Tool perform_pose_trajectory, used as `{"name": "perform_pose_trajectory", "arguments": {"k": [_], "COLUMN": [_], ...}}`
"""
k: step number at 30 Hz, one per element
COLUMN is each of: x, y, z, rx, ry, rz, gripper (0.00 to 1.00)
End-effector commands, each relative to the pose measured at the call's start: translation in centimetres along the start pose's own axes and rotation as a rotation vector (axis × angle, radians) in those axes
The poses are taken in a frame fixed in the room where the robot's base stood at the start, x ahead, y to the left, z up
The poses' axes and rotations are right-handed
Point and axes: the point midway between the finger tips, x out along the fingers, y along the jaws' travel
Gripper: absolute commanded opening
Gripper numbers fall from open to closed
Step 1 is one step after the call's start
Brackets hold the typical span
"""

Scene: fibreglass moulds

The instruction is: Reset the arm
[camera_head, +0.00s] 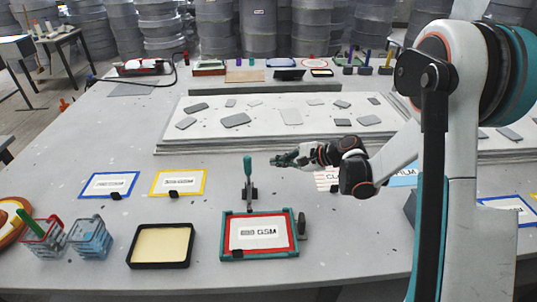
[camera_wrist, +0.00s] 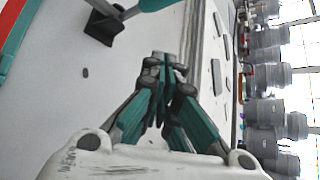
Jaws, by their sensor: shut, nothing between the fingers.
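My gripper (camera_head: 277,160) is at the end of my white and black arm, which reaches in from the right. It is above the grey table, pointing left, a little right of a teal-handled upright tool (camera_head: 248,168). The wrist view shows the gripper's teal and black fingers (camera_wrist: 165,62) drawn together with nothing between them. Below the gripper in the head view is a teal tray with a red frame (camera_head: 224,253) around a white "GSM" card (camera_head: 258,240). The gripper is apart from both tool and tray.
A black-rimmed tray (camera_head: 135,262), blue-framed card (camera_head: 109,184), yellow-framed card (camera_head: 178,182) and two wire baskets (camera_head: 90,240) stand at left. A raised grey slab (camera_head: 265,145) with flat grey pieces lies behind. Bare table shows between the cards and slab.

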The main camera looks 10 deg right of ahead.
Motion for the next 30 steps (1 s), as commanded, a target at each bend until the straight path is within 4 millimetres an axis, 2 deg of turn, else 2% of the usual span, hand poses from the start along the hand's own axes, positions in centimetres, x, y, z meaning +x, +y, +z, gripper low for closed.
{"name": "perform_pose_trajectory", "arguments": {"k": [1,6,14,20,30], "x": [-0.8,-2.2,-2.8,-5.0,-11.1], "y": [0.3,1.2,1.4,0.7,1.2], "z": [-0.1,-0.4,-0.1,2.4,8.4], "rx": [0.002,0.0,-0.013,-0.129,-0.45], "ry": [0.002,0.001,0.008,0.076,0.234], "rz": [-0.002,0.0,0.005,0.054,0.197], "gripper": [0.0,0.0,0.0,0.0,0.0]}}
